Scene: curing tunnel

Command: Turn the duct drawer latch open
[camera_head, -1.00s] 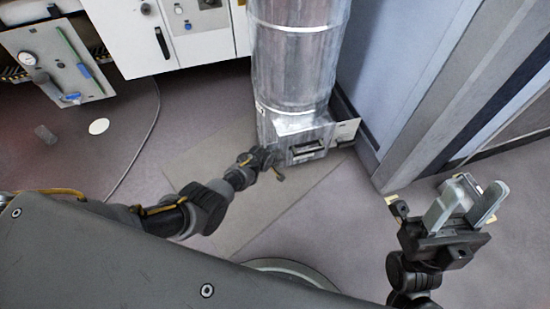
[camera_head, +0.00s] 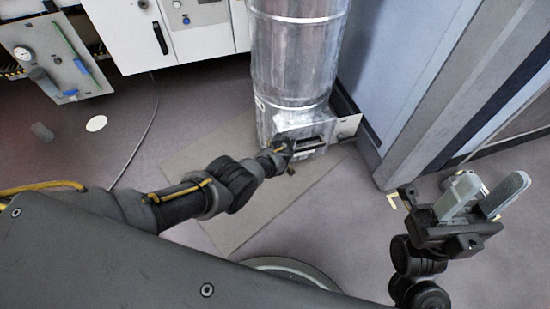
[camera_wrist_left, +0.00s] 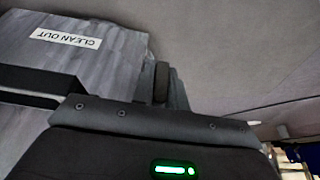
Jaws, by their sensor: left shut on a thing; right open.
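The silver duct (camera_head: 298,60) stands upright, with a metal box-shaped drawer (camera_head: 292,130) at its foot. The drawer has a dark recessed slot (camera_head: 310,141) in its front. The left wrist view shows a "CLEAN OUT" label (camera_wrist_left: 65,37) on the drawer metal. My left gripper (camera_head: 282,150) is at the left part of the drawer front, shut on the latch; the latch is mostly hidden by the gripper. In the left wrist view a dark upright piece (camera_wrist_left: 162,80) shows beside the drawer. My right gripper (camera_head: 482,195) is open and empty, well to the right of the duct.
A white cabinet (camera_head: 190,42) and a panel with a gauge (camera_head: 50,62) stand at the back left. A blue-grey wall (camera_head: 405,75) rises close on the duct's right.

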